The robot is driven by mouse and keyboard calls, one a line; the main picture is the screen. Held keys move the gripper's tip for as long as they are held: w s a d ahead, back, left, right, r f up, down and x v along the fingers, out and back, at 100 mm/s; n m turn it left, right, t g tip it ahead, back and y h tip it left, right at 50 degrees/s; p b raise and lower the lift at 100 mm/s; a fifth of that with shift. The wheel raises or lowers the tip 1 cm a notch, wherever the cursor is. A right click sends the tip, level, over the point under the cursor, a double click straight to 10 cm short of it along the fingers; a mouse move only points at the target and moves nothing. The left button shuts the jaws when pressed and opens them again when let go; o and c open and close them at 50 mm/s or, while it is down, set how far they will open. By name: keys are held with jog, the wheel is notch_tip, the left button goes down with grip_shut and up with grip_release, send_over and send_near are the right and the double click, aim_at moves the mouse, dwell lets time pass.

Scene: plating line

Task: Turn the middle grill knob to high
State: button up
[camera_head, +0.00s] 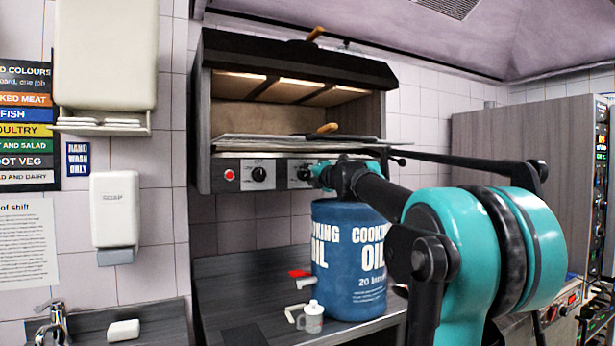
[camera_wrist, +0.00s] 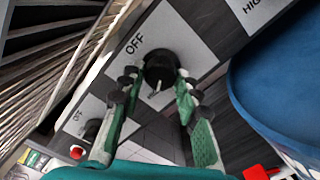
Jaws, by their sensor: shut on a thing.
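The middle grill knob (camera_wrist: 160,68) is black and round and sits on a pale plate marked OFF in the wrist view. In the head view my gripper (camera_head: 325,174) is mostly hidden behind my own wrist. Another knob (camera_head: 259,174) lies to the left, also in the wrist view (camera_wrist: 92,128).
A blue cooking oil drum (camera_head: 340,260) stands on the counter just below my wrist and fills the right of the wrist view. A white jug (camera_head: 313,317) and a red-handled item (camera_head: 300,275) are beside it. The grill tray (camera_head: 285,138) projects above the knobs.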

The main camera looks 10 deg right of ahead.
jog(key=o, duration=1.1)
jog(key=shift+o, duration=0.2)
jog(key=v, duration=1.2)
